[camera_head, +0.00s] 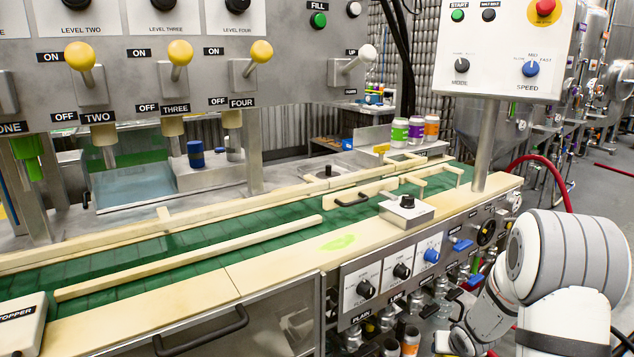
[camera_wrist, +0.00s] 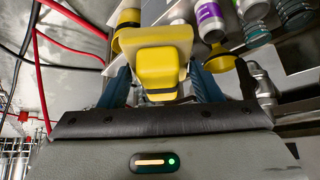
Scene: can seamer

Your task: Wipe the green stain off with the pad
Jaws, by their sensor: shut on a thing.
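The green stain (camera_head: 340,242) is a light green smear on the pale front ledge of the conveyor, left of the small grey box with a black knob. In the wrist view, my gripper (camera_wrist: 163,82) is shut on a yellow block-shaped pad (camera_wrist: 160,70), held between its two blue fingers. The pad's wiping face cannot be made out clearly. The stain does not show in the wrist view. In the head view my arm is at the lower right, below and right of the ledge; the pad is not visible there.
The knob box (camera_head: 407,209) stands on the ledge right of the stain. A control panel (camera_head: 495,48) rises on a post (camera_head: 487,148) at the ledge's right end. Cans (camera_wrist: 210,20) show close to the pad in the wrist view.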

